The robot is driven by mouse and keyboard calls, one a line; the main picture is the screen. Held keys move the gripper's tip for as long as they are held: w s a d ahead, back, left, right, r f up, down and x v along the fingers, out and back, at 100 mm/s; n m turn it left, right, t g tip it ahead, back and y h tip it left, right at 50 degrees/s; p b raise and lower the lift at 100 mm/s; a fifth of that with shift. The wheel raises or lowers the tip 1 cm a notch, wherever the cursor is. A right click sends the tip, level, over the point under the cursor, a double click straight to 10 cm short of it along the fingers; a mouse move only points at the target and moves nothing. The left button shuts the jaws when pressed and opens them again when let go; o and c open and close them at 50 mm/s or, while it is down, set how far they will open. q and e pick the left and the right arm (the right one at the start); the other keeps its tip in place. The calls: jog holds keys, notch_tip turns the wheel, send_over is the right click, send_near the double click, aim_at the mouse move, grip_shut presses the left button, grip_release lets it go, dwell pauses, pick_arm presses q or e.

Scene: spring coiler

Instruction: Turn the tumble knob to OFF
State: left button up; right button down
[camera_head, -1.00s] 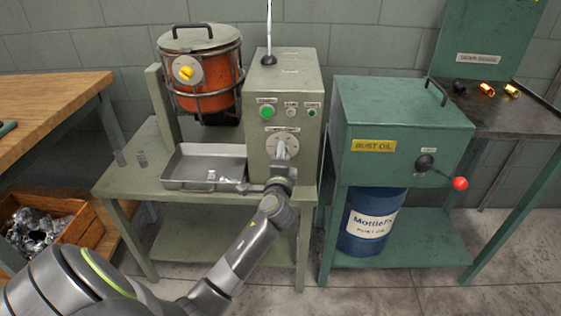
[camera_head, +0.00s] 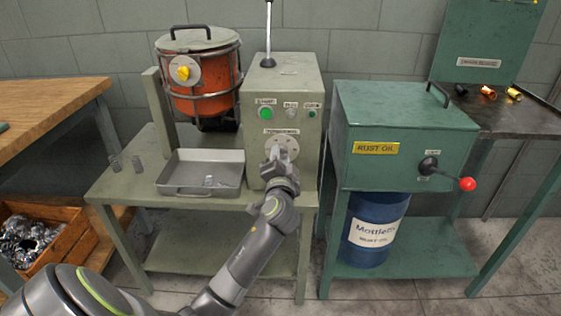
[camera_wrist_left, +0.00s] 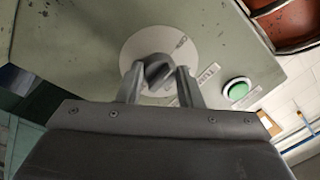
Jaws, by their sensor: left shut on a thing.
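The tumble knob (camera_wrist_left: 158,70) is a dark grey grip on a pale round dial plate (camera_head: 291,144), on the front of the green-grey machine box (camera_head: 310,92). My left gripper (camera_head: 274,158) is at the dial, and its fingers cover most of the knob in the head view. In the left wrist view the two fingers (camera_wrist_left: 157,80) stand on either side of the knob, shut on it. The dial plate (camera_wrist_left: 135,48) has a small dark mark near its edge. Its position labels are too small to read. My right gripper is out of view.
A green button (camera_head: 265,114) and smaller controls sit above the dial. An orange caged drum (camera_head: 206,104) stands left, over a metal tray (camera_head: 240,181) on the bench. The green rust oil cabinet (camera_head: 365,168), with a red-knobbed lever (camera_head: 467,184), stands right across a narrow gap.

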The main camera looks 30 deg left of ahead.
pick_arm(q)
jog(key=shift+f, duration=0.1)
dwell(0.3)
jog(key=o, duration=1)
jog(key=shift+c, duration=0.2)
